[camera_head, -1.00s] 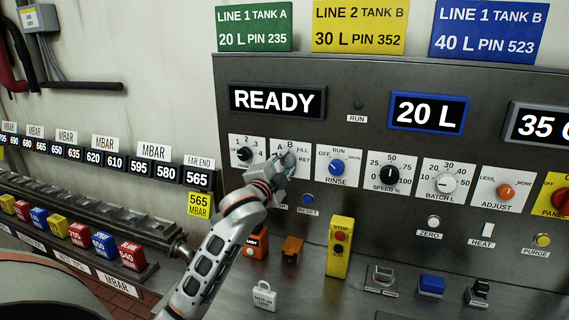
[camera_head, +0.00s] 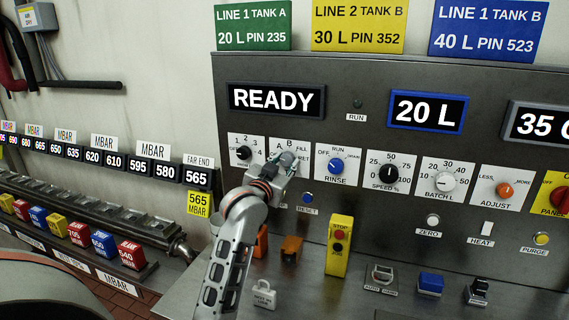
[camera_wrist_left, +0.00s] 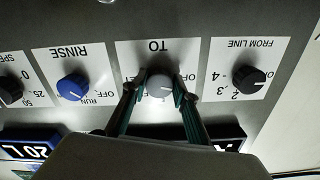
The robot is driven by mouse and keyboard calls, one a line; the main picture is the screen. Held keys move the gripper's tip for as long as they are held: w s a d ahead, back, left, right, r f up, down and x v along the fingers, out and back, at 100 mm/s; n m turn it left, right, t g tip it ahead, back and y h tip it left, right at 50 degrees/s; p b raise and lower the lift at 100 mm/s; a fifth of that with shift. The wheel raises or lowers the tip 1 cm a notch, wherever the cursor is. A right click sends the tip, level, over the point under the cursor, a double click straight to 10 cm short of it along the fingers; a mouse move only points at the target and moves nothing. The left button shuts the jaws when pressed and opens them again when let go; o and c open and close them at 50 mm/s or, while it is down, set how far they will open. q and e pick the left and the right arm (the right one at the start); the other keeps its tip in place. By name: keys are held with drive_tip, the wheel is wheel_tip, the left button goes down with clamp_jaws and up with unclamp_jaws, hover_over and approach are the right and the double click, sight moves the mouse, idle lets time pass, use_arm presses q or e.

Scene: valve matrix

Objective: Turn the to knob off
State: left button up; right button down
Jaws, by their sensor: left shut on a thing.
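The TO knob (camera_wrist_left: 160,86) is a light grey round knob on a white plate (camera_wrist_left: 158,57), seen upside down in the left wrist view. My left gripper (camera_wrist_left: 159,88) has one finger on each side of the knob and is shut on it. In the head view my left gripper (camera_head: 287,161) reaches up to the panel and covers most of the knob and part of its plate (camera_head: 291,146). Which mark the knob points to is unclear. My right gripper is not in view.
The blue RINSE knob (camera_head: 336,167) and the black FROM LINE knob (camera_head: 243,153) flank the TO plate closely. A blue RESET button (camera_head: 308,198) sits below. A yellow stop box (camera_head: 340,246) and an orange block (camera_head: 291,249) stand on the ledge.

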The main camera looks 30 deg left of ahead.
use_arm(q)
drive_tip(key=shift+n, duration=1.3)
drive_tip(key=o, duration=1.1)
drive_tip(key=shift+s, duration=0.1)
drive_tip(key=v, duration=1.2)
drive_tip(key=shift+f, duration=0.1)
